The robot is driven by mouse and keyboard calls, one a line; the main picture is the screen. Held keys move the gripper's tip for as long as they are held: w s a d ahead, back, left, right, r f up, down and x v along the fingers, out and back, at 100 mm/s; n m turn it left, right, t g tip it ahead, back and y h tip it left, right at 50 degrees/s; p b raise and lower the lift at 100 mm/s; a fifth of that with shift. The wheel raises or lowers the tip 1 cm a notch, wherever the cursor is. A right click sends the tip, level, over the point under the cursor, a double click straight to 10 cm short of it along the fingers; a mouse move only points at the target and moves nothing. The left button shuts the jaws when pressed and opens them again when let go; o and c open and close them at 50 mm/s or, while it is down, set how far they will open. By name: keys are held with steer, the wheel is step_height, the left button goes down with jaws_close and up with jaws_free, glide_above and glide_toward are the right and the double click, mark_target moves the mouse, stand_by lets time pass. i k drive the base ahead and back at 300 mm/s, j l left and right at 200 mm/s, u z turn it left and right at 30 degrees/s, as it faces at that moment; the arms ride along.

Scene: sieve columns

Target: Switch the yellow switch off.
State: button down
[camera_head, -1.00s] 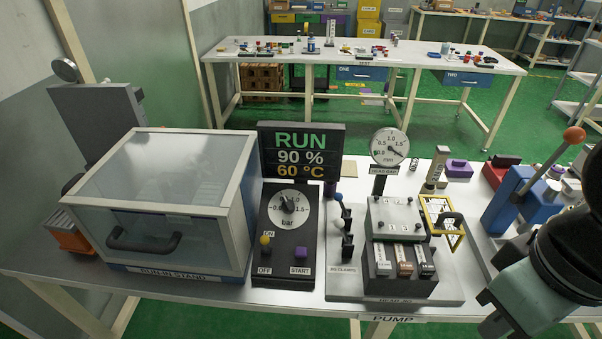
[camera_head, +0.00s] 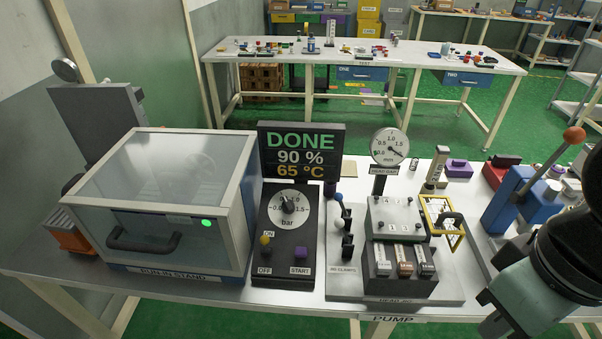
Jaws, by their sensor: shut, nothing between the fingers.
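The yellow switch (camera_head: 265,241) is a small lever with a yellow knob on the black control panel (camera_head: 275,212). Its knob is at the upper end, close to the ON label, with the OFF label (camera_head: 264,271) below it. A purple START button (camera_head: 300,252) sits to its right. The display (camera_head: 302,152) above reads DONE, 90 % and 65 °C. Part of my arm shows at the right edge, away from the panel. The gripper fingers are not visible.
A run-in stand with a clear lid (camera_head: 155,165) and a lit green lamp (camera_head: 206,223) stands left of the panel. Right of it are clamp levers (camera_head: 347,240), a block fixture (camera_head: 398,260) and a dial gauge (camera_head: 389,147). A blue press (camera_head: 508,205) stands near my arm.

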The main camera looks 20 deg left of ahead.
mark_target(265, 250)
steer(key=u, duration=1.2)
